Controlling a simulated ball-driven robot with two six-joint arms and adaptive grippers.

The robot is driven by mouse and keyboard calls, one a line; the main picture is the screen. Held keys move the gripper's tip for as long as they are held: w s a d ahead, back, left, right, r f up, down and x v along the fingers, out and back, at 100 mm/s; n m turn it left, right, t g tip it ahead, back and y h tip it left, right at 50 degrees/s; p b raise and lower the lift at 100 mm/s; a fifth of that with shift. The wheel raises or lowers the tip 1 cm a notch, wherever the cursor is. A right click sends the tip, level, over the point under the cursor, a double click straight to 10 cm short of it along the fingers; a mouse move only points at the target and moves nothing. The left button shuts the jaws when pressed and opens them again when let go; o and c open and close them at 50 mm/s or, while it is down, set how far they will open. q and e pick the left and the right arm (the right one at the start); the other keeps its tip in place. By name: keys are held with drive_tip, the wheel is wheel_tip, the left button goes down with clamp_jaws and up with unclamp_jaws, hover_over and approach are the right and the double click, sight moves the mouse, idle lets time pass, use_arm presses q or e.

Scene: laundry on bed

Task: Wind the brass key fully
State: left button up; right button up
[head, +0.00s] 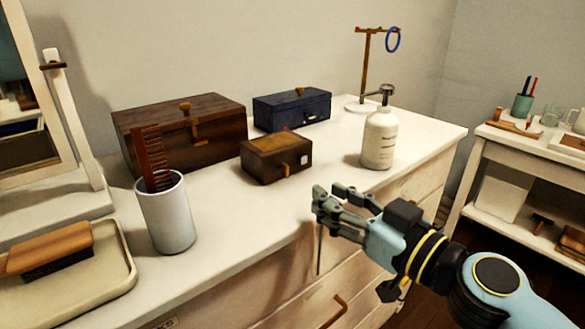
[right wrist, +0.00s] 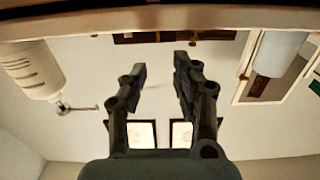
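A small brown box (head: 276,157) sits mid-dresser. A small brass-coloured piece, which looks like a key (head: 285,168), sticks out of its front face. My left gripper is not in view.
On the dresser top (head: 235,215) are a white pump bottle (head: 379,138), a blue box (head: 291,109), a cup (head: 166,214) with a comb, a brush (head: 48,248) on a tray, a mirror and a ring stand (head: 366,70). The front middle is clear.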

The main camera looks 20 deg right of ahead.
sight(288, 167)
drive_tip(key=p+x, duration=0.3)
drive_tip(key=x, duration=0.7)
drive_tip(key=shift+w, duration=0.45)
drive_tip(key=shift+c, duration=0.4)
clamp_jaws()
